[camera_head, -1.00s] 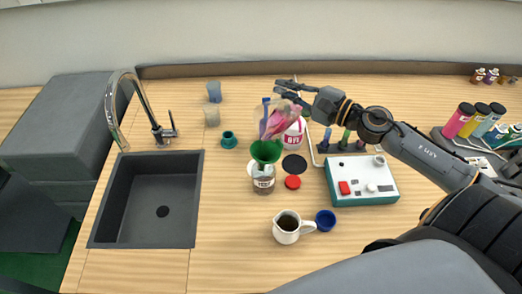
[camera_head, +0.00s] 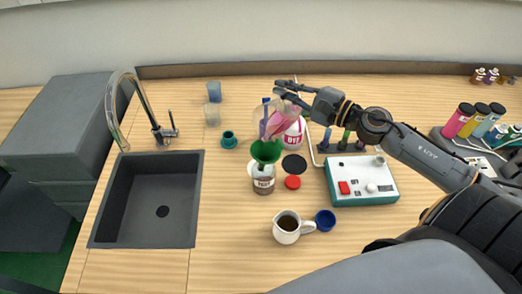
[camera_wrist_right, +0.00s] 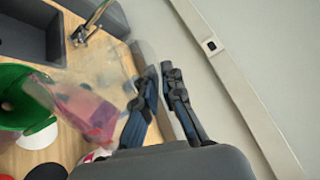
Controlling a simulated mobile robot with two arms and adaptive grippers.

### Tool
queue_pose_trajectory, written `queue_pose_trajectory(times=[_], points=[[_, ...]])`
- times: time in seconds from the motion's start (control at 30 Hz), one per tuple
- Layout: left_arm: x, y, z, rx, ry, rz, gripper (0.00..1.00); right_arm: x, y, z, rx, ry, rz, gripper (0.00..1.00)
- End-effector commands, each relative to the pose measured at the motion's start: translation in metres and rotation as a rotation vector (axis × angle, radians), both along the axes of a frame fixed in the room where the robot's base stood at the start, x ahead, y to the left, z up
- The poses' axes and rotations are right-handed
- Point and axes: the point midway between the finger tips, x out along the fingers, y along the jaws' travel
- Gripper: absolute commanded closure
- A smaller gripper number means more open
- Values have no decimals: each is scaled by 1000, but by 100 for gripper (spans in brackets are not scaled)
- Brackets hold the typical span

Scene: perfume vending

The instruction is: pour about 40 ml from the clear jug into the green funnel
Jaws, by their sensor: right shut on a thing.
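The clear jug (camera_head: 274,122) holds pink-red liquid and is tilted, with its mouth end low over the green funnel (camera_head: 265,151). My right gripper (camera_head: 283,89) is shut on the jug and holds it above the counter. The right wrist view shows the clear jug (camera_wrist_right: 97,78) with the liquid towards the funnel (camera_wrist_right: 17,97), and the gripper fingers (camera_wrist_right: 160,77) at its other end. The funnel sits upright in a labelled glass jar (camera_head: 263,186); dark reddish contents show low in the jar. I cannot make out a stream. My left gripper is not in view.
A white pitcher of dark liquid (camera_head: 287,228) and a blue cup (camera_head: 325,220) stand in front. A jar labelled DYE (camera_head: 294,138) stands close behind the funnel. A teal-and-white device (camera_head: 362,181) is to the right, the sink (camera_head: 150,205) to the left.

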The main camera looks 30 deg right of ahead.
Motion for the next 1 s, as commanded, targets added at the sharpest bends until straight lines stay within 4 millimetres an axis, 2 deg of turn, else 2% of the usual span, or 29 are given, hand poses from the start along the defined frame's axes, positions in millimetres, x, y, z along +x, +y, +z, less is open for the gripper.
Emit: queue_pose_trajectory(times=[0.47, 0.53, 0.67, 0.7, 1.0], points=[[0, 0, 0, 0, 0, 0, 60, 0, 1, 1, -9, -6, 0, 100], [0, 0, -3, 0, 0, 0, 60, 3, -6, -1, 47, 20, -3, 100], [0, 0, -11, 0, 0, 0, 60, 13, -27, -4, 298, 143, -3, 100], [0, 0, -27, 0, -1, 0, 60, 14, -30, -23, 360, 175, -3, 100], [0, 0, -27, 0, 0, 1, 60, 18, -37, -24, 507, 250, 0, 100]])
